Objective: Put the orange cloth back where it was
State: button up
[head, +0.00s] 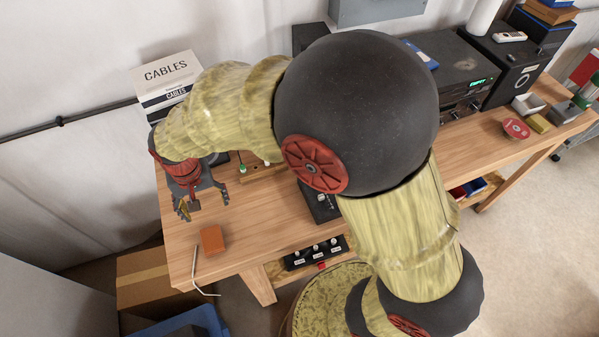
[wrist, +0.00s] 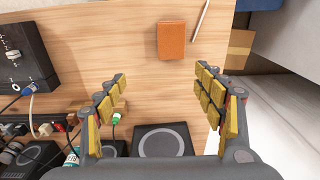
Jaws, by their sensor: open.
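The orange cloth (head: 212,240) looks like a small folded rectangle lying flat on the wooden workbench (head: 265,225) near its front left edge. In the wrist view the cloth (wrist: 171,40) shows beyond my fingertips, at the top middle. My gripper (head: 204,204) is open and empty, pointing down over the left end of the bench, a little behind the cloth. In the wrist view the gripper (wrist: 162,80) has its fingers spread apart with bare wood between them. The gripper is not touching the cloth.
A black box with knobs (wrist: 20,50) and several cables and plugs lie left in the wrist view. A cardboard box (head: 155,275) stands below the bench. A speaker (head: 508,55) stands at the right.

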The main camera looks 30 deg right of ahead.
jog(key=s+d+r+t, duration=0.1)
jog(key=s+d+r, duration=0.1)
jog(key=d+r, duration=0.5)
jog(key=s+d+r+t, duration=0.2)
jog(key=s+d+r, duration=0.1)
jog(key=d+r, duration=0.45)
jog(key=s+d+r+t, duration=0.2)
jog(key=s+d+r, duration=0.3)
jog(key=s+d, duration=0.4)
jog(key=shift+s+n, duration=0.4)
jog(key=shift+s, duration=0.2)
notch_tip(320, 180, down, 11)
jog(key=b, duration=1.1)
jog(key=shift+f+b, duration=0.15)
jog(key=shift+b, duration=0.15)
jog(key=shift+c, duration=0.5)
